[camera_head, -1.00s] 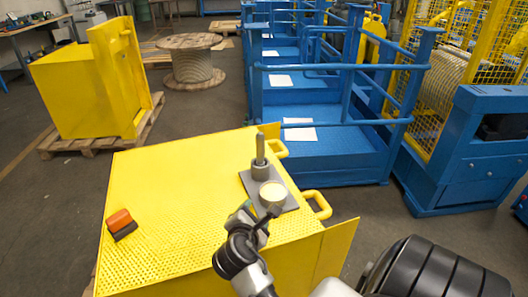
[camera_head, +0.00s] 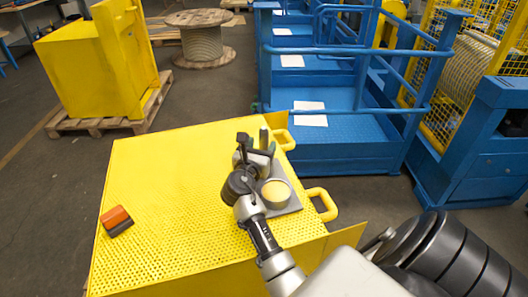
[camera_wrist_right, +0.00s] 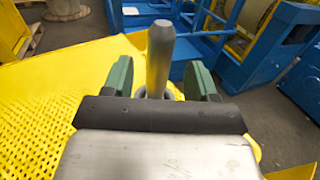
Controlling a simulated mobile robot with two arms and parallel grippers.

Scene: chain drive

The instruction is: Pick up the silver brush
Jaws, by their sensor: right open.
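An upright grey post (camera_head: 264,136) stands on a grey plate (camera_head: 293,204) near the right edge of the yellow perforated tabletop (camera_head: 165,190). It is the silver-grey thing that fits the silver brush best; I see no bristles. My right gripper (camera_head: 257,147) is at the post. In the right wrist view, the post (camera_wrist_right: 160,55) rises between the two green-padded fingers, with gaps on both sides, and its lower end is partly hidden by the gripper. The gripper is open. My left gripper is not in view.
A round piece with a cream top (camera_head: 275,192) sits on the same plate, close beside my right wrist. An orange and dark block (camera_head: 116,220) lies at the tabletop's left. Yellow handles (camera_head: 322,204) stick out at the right edge. Blue railed platforms (camera_head: 345,140) stand behind.

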